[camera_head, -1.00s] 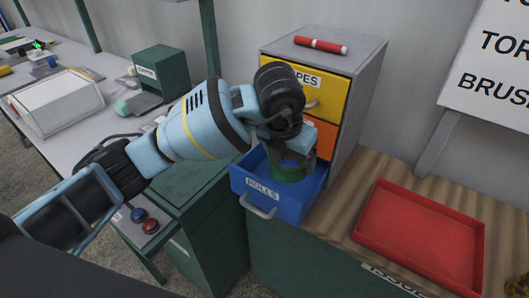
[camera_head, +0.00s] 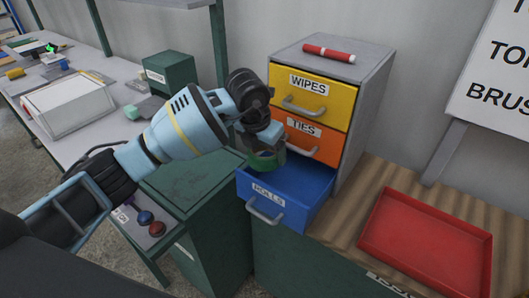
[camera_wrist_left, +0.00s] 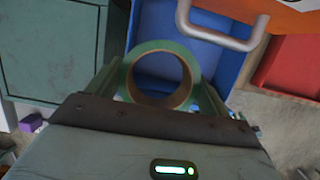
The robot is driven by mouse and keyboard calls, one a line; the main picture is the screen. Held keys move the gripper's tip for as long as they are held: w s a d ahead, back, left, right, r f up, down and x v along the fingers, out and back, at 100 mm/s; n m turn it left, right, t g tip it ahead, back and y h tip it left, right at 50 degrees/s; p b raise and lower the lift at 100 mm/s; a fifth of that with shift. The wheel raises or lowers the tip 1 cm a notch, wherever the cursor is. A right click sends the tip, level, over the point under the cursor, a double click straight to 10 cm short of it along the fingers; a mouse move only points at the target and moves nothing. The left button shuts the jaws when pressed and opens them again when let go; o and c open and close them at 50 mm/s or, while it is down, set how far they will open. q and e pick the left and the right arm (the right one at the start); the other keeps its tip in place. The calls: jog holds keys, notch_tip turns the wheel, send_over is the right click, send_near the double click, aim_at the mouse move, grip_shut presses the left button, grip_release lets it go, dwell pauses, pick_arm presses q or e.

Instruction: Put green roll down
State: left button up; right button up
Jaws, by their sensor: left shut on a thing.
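My left gripper (camera_head: 266,150) is shut on a green roll (camera_head: 262,163). It holds the roll above the left back part of the open blue drawer labelled ROLLS (camera_head: 268,210). In the left wrist view the green roll (camera_wrist_left: 185,60) is a ring with a brown inner core, held between the two fingers, with the blue drawer (camera_wrist_left: 213,60) behind it. The visible drawer floor looks empty; its left back corner is hidden by the gripper and roll. My right gripper is not in view.
Above the drawer are a shut orange TIES drawer (camera_head: 311,137) and a yellow WIPES drawer (camera_head: 310,98). A red marker-like tube (camera_head: 328,53) lies on the cabinet top. A red tray (camera_head: 428,244) sits on the wooden bench to the right. A green cabinet (camera_head: 205,215) stands left.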

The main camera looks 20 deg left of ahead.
pick_arm(q)
jog(key=shift+f, duration=0.65)
jog(key=shift+f, duration=0.4)
jog(key=shift+f, duration=0.2)
jog(key=o, duration=1)
jog(key=v, duration=1.3)
jog(key=shift+w+r, duration=0.1)
jog(key=shift+r, duration=0.05)
